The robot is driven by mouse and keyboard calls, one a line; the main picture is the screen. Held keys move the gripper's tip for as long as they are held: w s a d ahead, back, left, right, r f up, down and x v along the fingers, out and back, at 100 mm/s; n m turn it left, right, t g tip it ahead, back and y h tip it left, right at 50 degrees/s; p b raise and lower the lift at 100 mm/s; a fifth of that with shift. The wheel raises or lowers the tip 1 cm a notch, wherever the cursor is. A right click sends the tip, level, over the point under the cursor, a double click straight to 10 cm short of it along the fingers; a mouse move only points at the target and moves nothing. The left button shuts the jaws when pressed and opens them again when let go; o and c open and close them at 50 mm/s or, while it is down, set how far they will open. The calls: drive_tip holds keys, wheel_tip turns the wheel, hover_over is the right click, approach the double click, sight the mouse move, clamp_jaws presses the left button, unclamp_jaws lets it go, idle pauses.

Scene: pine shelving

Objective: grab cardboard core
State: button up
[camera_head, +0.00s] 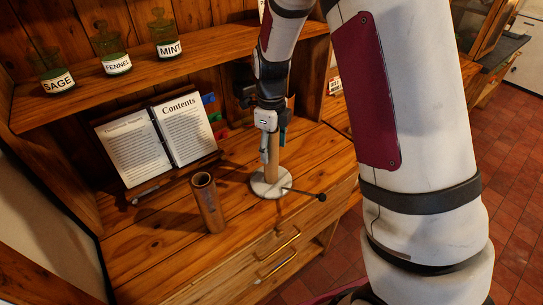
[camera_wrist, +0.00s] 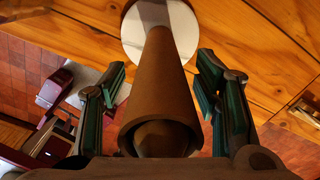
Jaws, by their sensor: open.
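The cardboard core (camera_head: 272,152) is a plain brown tube standing upright on a round white base (camera_head: 262,187) on the wooden desk. In the wrist view, the core (camera_wrist: 160,75) points its open end at the camera, and a rounded post end shows inside it. My gripper (camera_head: 271,131) is above the base at the core's upper part. In the wrist view, my gripper (camera_wrist: 162,72) is open, with one green-padded finger on each side of the core and gaps between. A second brown tube (camera_head: 207,203), hollow and with dark markings, stands upright on the desk to the left.
An open book (camera_head: 158,140) on a stand is behind the second tube. A thin dark rod with a knob (camera_head: 320,197) sticks out right from the base. Labelled jars (camera_head: 115,62) stand on the upper shelf. The desk's front left is clear.

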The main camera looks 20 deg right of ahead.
drive_tip(key=shift+c, duration=0.2)
drive_tip(key=c, duration=0.9)
drive_tip(key=shift+o, duration=0.2)
drive_tip(key=shift+r, duration=0.1)
